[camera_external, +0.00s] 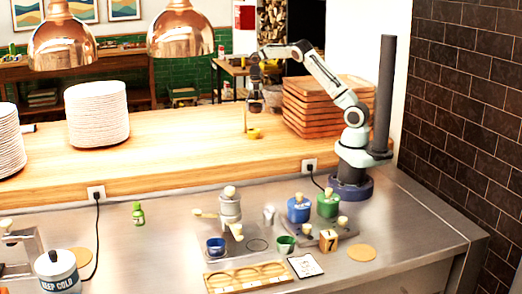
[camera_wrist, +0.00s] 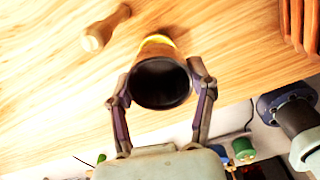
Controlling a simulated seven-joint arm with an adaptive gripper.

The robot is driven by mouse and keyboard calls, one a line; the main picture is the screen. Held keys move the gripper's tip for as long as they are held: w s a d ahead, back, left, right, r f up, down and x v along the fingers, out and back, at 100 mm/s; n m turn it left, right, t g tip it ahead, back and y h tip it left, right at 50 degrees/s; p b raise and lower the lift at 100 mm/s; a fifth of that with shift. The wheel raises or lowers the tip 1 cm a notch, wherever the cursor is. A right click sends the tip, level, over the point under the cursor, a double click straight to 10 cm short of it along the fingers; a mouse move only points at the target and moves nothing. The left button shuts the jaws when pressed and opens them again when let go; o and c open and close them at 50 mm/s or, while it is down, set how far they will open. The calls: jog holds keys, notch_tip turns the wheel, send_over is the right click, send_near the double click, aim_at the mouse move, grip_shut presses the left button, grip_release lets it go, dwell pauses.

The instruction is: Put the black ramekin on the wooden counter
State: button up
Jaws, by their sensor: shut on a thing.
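The black ramekin (camera_wrist: 160,84) is between the two fingers of my gripper (camera_wrist: 161,76) in the wrist view, its dark open mouth facing the camera. My gripper is shut on it. In the external view my gripper (camera_external: 256,95) hangs above the wooden counter (camera_external: 180,150), left of the stacked trays. The ramekin shows there only as a small dark shape (camera_external: 256,107) under the gripper, apart from the counter. The bare counter also fills much of the wrist view (camera_wrist: 50,120).
A small yellow bowl (camera_external: 254,133) and an upright wooden item (camera_external: 245,118) stand on the counter below my gripper. Brown trays (camera_external: 315,110) are stacked to the right. White plates (camera_external: 97,115) are stacked to the left. The counter between plates and bowl is clear.

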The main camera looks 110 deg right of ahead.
jog(key=m, duration=0.2)
send_near(269, 132)
notch_tip(269, 132, down, 7)
jog(key=shift+d+f, duration=0.1)
jog(key=shift+d, duration=0.05)
dwell(0.4)
jog(key=o, duration=1.2)
jog(key=shift+f, duration=0.1)
jog(key=shift+c, duration=0.2)
